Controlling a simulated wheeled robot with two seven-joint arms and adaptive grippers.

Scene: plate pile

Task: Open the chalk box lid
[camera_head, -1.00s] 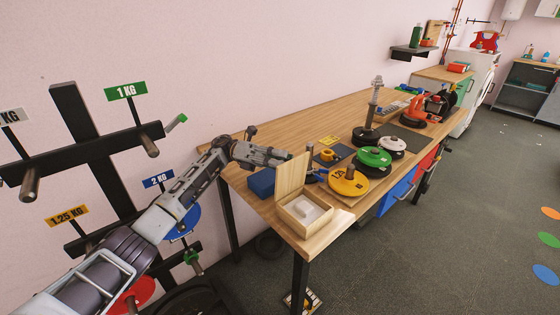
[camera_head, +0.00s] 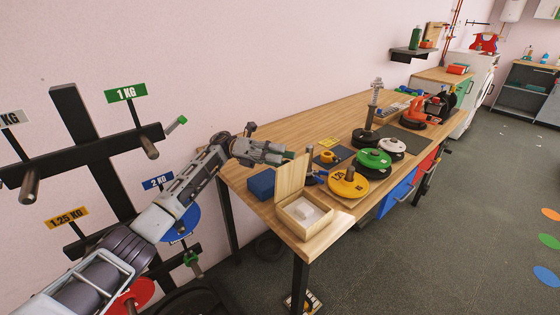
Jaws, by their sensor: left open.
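The chalk box (camera_head: 304,213) is a small wooden box at the near end of the workbench. Its lid (camera_head: 291,179) stands upright along the box's back left side, so the box is open. A white block (camera_head: 306,210), seemingly chalk, lies inside. My left gripper (camera_head: 287,157) is above the bench, behind the raised lid in the view, with open jaws. It looks empty and apart from the lid. My right gripper is not in view.
The workbench (camera_head: 290,130) holds a blue box (camera_head: 262,184) beside the lid. Yellow (camera_head: 348,184), green (camera_head: 374,158) and white (camera_head: 392,145) weight plates lie right of the chalk box. A plate rack (camera_head: 90,140) stands at left.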

